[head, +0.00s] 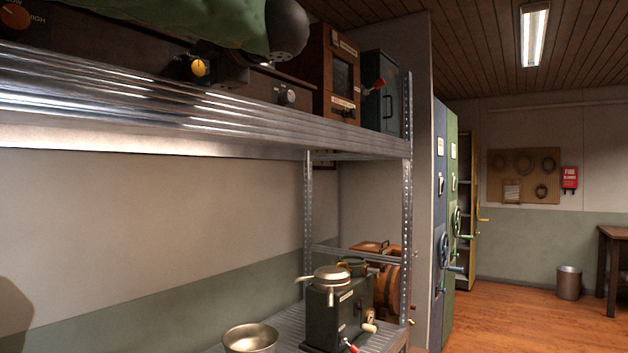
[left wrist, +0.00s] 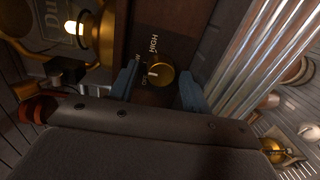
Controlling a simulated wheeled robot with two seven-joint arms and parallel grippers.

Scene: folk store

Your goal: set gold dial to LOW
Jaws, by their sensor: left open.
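The gold dial (head: 199,67) is on the front of a dark brown box on the upper shelf, in the head view. In the left wrist view the round gold dial (left wrist: 160,75) lies between the two blue-grey fingers of my left gripper (left wrist: 158,87). The fingers are open and spread to either side of it. A small pale mark shows on the dial's face. Pale lettering reading HIGH is beside it. My right gripper is not in view.
A red dial (head: 14,15) with LOW and HIGH labels is at the far left. A silver knob (head: 287,96) sits to the right of the gold dial. The metal shelf edge (head: 200,110) runs just below. A wooden box (head: 335,75) stands farther right.

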